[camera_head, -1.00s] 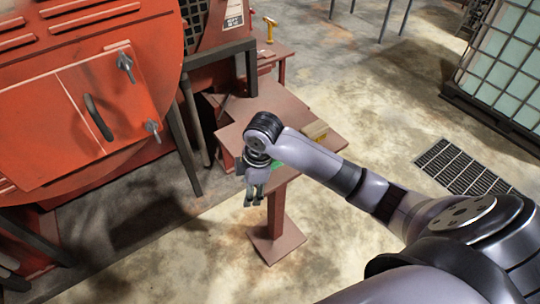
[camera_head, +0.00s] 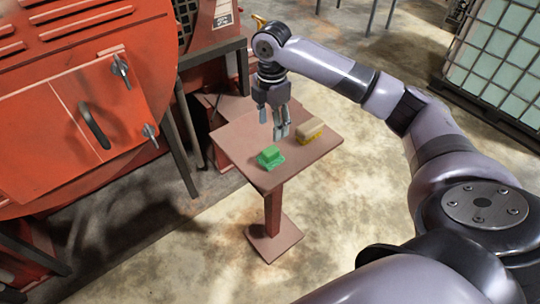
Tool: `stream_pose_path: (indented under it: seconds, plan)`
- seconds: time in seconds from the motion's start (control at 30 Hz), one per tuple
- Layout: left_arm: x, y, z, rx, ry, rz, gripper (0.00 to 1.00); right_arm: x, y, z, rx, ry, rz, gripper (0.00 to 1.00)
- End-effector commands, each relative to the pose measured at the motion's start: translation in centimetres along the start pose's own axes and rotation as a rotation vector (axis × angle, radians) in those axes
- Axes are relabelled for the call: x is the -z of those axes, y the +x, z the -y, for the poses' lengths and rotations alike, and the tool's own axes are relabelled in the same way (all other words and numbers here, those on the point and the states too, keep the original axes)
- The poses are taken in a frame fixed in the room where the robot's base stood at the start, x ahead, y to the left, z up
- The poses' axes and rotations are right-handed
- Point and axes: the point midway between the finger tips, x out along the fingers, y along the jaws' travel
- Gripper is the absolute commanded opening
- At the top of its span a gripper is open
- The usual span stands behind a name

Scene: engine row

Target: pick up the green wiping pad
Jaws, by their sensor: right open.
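The green wiping pad (camera_head: 270,157) lies near the front left edge of a small red-brown pedestal table (camera_head: 297,172). It looks like a flat pad with a raised block on top. My right gripper (camera_head: 274,132) points down above the table, a little behind the pad in the picture. It is open, with nothing seen between its fingers, and it appears apart from the pad. My left gripper is not in view.
A yellow and tan block (camera_head: 310,130) sits on the table just right of the gripper. A large red machine (camera_head: 90,100) with a handled door stands close on the left. The floor (camera_head: 350,220) in front of the table is clear.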

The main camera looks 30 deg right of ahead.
Motion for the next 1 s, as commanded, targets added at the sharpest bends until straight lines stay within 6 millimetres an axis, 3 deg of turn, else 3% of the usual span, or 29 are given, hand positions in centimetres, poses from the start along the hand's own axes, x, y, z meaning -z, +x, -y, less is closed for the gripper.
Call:
stream_pose_path:
  seconds: [0.1, 0.3, 0.5, 0.8, 1.0]
  plan:
    - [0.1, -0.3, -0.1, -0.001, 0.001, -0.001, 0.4, 0.0, 2.6, 0.1, 0.004, 0.001, 0.001, 0.52]
    - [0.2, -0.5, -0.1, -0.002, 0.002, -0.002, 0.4, 0.0, 5.6, 0.0, 0.001, 0.001, 0.001, 0.52]
    - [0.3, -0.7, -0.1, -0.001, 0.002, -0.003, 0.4, 0.1, 6.8, -0.1, 0.0, 0.001, 0.0, 0.52]
    - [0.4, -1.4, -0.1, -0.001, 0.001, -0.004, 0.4, 0.3, 10.9, -0.1, 0.0, 0.0, 0.001, 0.52]
    - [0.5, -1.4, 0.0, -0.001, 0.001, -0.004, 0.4, 0.3, 11.4, -0.2, -0.003, 0.0, 0.002, 0.52]
